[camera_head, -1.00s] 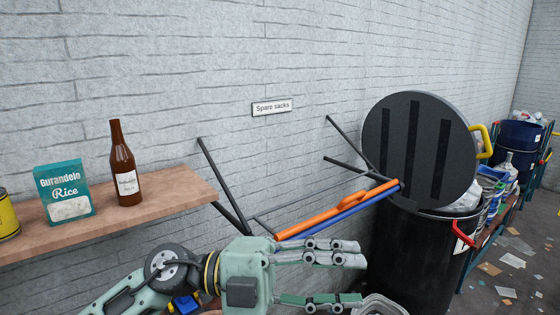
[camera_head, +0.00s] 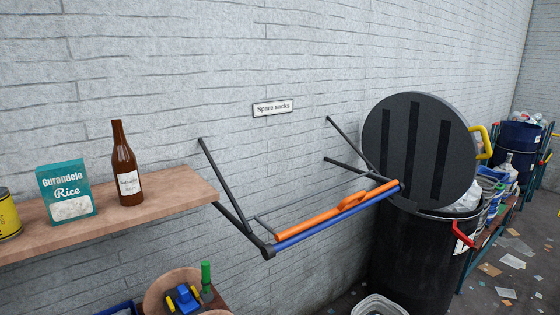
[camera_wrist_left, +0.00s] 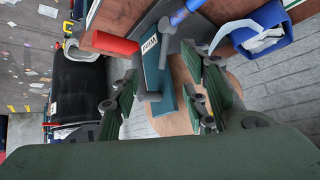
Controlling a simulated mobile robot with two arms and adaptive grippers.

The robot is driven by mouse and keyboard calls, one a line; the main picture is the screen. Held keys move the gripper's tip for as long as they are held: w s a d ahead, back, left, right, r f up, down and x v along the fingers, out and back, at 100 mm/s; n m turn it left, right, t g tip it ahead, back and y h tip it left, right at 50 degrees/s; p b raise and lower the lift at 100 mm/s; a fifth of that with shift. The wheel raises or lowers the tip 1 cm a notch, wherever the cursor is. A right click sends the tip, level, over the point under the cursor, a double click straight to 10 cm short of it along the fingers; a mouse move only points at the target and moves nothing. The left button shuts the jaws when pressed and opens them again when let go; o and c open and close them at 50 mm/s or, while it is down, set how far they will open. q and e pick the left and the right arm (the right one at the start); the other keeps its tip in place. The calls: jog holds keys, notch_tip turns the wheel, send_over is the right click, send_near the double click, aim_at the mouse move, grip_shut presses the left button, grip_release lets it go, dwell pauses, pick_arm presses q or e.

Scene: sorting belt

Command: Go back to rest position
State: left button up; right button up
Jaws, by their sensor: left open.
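My left gripper (camera_wrist_left: 163,92) shows only in the left wrist view. Its two green fingers are spread apart, and I see nothing held between them. Behind the fingers are a teal upright piece with a white label (camera_wrist_left: 150,52), a red cylinder (camera_wrist_left: 114,43) and a blue container (camera_wrist_left: 262,30) with white contents. I cannot tell whether the fingers touch any of these. Neither gripper is in the head view. My right gripper is not seen.
A wooden shelf (camera_head: 130,213) holds a rice box (camera_head: 67,191), brown bottle (camera_head: 124,165) and yellow can (camera_head: 8,215). A wall rail (camera_head: 320,226) carries an orange strip (camera_head: 335,212). A black bin (camera_head: 415,255) with raised lid (camera_head: 418,150) stands right. Small items sit low at the front.

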pick_arm(q)
jog(key=s+a+f+g, duration=0.1)
jog(key=s+f+g, duration=0.45)
jog(key=s, duration=0.75)
notch_tip(320, 180, down, 34)
jog(key=s+b, duration=0.3)
jog(key=b, duration=0.3)
jog(key=s+a+f+g+b, duration=0.2)
jog(key=s+a+f+b, duration=0.1)
jog(key=s+f, duration=1.3)
notch_tip(320, 180, down, 4)
jog(key=shift+r+m+b, duration=0.15)
jog(key=shift+m+b, duration=0.15)
jog(key=shift+b, duration=0.55)
jog(key=shift+c, duration=0.3)
